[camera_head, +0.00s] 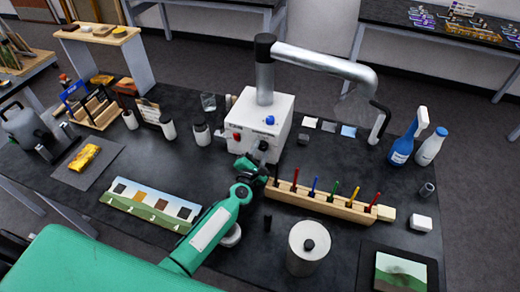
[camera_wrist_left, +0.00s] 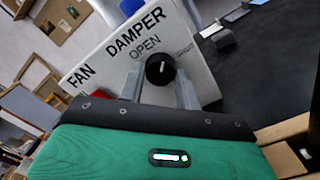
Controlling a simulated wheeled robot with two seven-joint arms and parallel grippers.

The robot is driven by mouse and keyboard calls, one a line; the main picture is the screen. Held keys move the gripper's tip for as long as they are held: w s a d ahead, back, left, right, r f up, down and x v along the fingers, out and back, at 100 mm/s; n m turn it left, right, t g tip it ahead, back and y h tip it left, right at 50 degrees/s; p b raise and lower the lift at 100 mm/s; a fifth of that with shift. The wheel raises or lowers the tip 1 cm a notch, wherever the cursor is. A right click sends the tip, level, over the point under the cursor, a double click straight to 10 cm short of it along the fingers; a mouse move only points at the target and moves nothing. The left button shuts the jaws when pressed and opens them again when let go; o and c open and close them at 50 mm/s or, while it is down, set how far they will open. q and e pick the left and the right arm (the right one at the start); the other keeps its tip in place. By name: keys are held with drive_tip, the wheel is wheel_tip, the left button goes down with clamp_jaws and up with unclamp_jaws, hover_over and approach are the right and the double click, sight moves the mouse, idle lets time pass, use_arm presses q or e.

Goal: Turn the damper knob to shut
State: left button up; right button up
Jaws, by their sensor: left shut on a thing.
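The white control box (camera_head: 262,115) stands at the middle of the black bench. Its panel (camera_wrist_left: 115,50) reads FAN and DAMPER in the left wrist view. The round black damper knob (camera_wrist_left: 160,70) sits below the word OPEN, with SHUT to its right. The knob's white mark points nearly straight up in that view, between the two words. My left gripper (camera_head: 257,160) is at the front of the box. Its grey fingers (camera_wrist_left: 160,88) are either side of the knob, shut on it. The knob is hard to make out in the head view. My right gripper is not in view.
A wooden rack with coloured sticks (camera_head: 320,203) lies right of my left gripper. A white canister (camera_head: 308,250) stands in front of it. A sample strip (camera_head: 150,205) lies left of my forearm.

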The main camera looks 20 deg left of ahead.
use_arm(q)
drive_tip(key=m+p, duration=0.1)
drive_tip(key=m, duration=0.4)
drive_tip(key=shift+r, duration=0.1)
drive_tip(key=shift+m+p, duration=0.6)
drive_tip(key=shift+m, duration=1.3)
drive_tip(key=o, duration=1)
drive_tip(key=shift+s, duration=0.1)
drive_tip(key=s+b, duration=0.1)
drive_tip(key=s, duration=0.3)
drive_tip(key=s+b, duration=0.1)
drive_tip(key=s, duration=0.4)
drive_tip(key=s+b, duration=0.1)
drive_tip(key=s, duration=0.3)
drive_tip(key=shift+s+a, duration=0.25)
drive_tip(key=shift+s, duration=0.1)
